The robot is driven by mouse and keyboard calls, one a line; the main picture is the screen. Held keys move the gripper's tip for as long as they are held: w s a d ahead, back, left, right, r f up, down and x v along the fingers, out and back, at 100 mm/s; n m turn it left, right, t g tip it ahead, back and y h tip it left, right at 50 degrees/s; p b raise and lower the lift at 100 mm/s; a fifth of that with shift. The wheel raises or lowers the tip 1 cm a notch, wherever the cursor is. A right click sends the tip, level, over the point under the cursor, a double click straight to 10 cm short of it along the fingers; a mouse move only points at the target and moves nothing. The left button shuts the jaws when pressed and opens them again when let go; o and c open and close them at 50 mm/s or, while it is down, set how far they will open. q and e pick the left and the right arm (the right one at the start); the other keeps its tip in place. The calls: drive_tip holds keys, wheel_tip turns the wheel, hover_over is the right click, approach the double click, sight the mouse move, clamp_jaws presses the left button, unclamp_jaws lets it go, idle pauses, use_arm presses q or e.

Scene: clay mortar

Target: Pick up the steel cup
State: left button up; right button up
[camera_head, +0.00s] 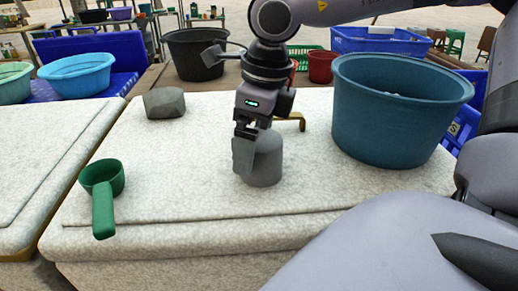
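A dull grey, round-sided object (266,168), likely the steel cup, stands on the pale, stone-patterned worktop near the middle of the view. My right gripper (244,155) comes down over it from above, on an arm entering from the upper right. One grey finger overlaps the object's left side. The other finger is not clear, so I cannot tell whether the gripper is open or shut, or whether it touches the object. The gripper hides part of the object's top. My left gripper is not in view.
A large blue-green tub (395,125) stands to the right. A yellowish bar (292,121) lies just behind the grey object. A grey block (164,103) sits back left, and a green scoop (103,190) lies front left. The worktop between scoop and gripper is clear.

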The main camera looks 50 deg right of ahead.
wheel_tip(320, 180, down, 2)
drive_tip(key=shift+w+f, duration=0.1)
drive_tip(key=shift+w, duration=0.05)
drive_tip(key=c, duration=1)
